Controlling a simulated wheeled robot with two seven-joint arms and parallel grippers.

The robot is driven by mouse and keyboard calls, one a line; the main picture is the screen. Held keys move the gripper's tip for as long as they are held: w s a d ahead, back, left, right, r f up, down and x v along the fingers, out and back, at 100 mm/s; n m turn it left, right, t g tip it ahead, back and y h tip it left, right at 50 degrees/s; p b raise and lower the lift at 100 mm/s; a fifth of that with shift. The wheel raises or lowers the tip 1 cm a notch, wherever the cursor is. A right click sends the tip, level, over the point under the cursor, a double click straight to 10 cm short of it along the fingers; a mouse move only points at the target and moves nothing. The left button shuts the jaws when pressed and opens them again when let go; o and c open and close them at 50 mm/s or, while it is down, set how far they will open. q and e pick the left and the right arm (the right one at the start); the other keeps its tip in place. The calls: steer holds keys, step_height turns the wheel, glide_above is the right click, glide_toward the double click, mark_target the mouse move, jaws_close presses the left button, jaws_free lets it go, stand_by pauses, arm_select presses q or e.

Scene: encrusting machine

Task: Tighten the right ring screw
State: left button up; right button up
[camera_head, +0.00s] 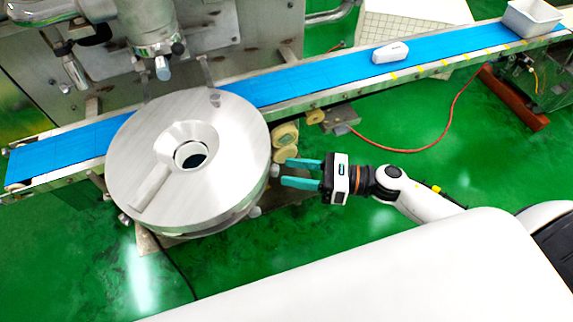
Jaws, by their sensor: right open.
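A large round metal disc (225,130) with a funnel-like central opening (190,150) sits on the machine. My right gripper (286,172) has two teal fingers, spread apart and empty, pointing left toward the disc's right edge. Its fingertips are a short way right of the knob and appear apart from it. My left gripper is not in view.
A blue conveyor belt (300,83) runs behind the disc, with a white object (391,52) on it and a white bin (531,18) at its far end. Cream rollers (285,135) sit just above my fingers. A red hose (420,146) lies on the green floor (235,265).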

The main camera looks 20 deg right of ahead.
mark_target(274, 171)
steer(key=shift+x, duration=1.2)
steer(key=c, duration=1)
